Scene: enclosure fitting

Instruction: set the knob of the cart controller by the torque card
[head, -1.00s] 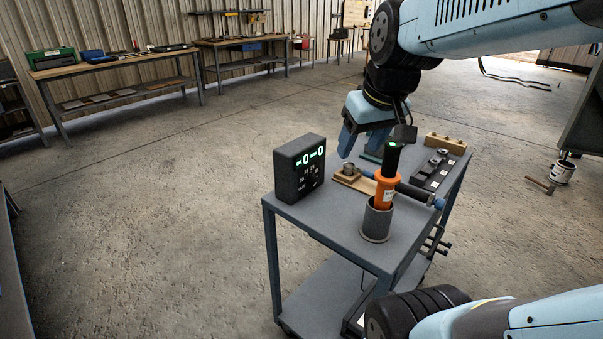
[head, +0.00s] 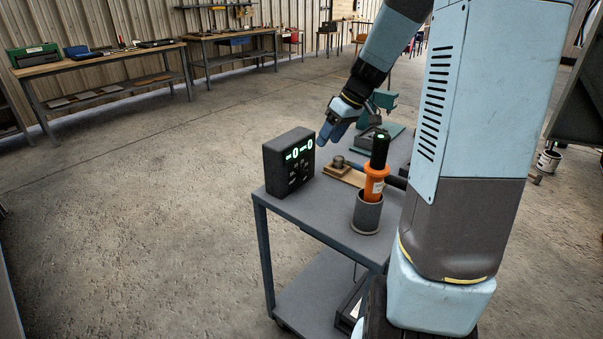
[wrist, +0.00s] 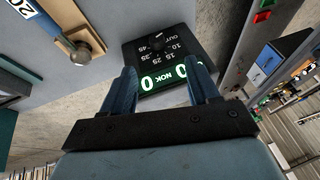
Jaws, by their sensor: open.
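The cart controller (head: 288,163) is a black box with a lit green display on the near left of the cart top. In the wrist view its face (wrist: 150,55) appears upside down, with a round knob (wrist: 160,47) ringed by white numbers and the word OUT. The knob's exact setting is too small to read. My gripper (head: 326,136) is open and empty, just above and right of the box; in the wrist view its fingers (wrist: 165,80) straddle the display.
An orange and black driver (head: 375,180) stands in a grey cup (head: 366,214) on the cart (head: 325,217). A wooden block with a metal piece (head: 342,170) lies behind it. A green fixture (head: 380,104) stands at the back. My arm hides the cart's right side.

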